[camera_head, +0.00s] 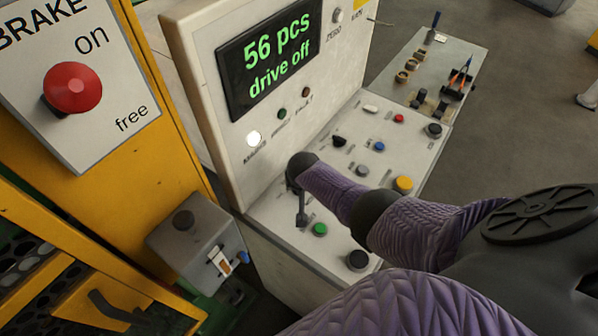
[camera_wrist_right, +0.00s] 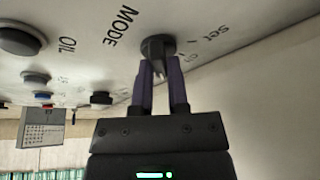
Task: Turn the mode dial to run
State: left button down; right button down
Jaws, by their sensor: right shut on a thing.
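The dark mode dial (camera_wrist_right: 157,46) is on the pale panel beside the word MODE in the right wrist view. Its grip is between the two purple-sided fingers of my right gripper (camera_wrist_right: 160,68), which is shut on it. Small labels, one reading "set", stand to the right of the dial; its exact pointing is hard to tell. In the head view my right gripper (camera_head: 301,214) reaches down to the left part of the console (camera_head: 278,226), and I cannot make out the dial there. My left gripper is not in view.
A display (camera_head: 268,55) reads "56 pcs, drive off". A green button (camera_head: 320,229), a black knob (camera_head: 358,260) and a yellow button (camera_head: 403,184) stand near my right arm. A red brake button (camera_head: 72,87) is at the left. A tool board (camera_head: 462,52) adjoins the console.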

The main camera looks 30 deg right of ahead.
jog(key=c, duration=0.6)
grip_release()
jog(key=p+v, duration=0.7)
jog(key=v, duration=0.3)
jog(key=shift+f, duration=0.1)
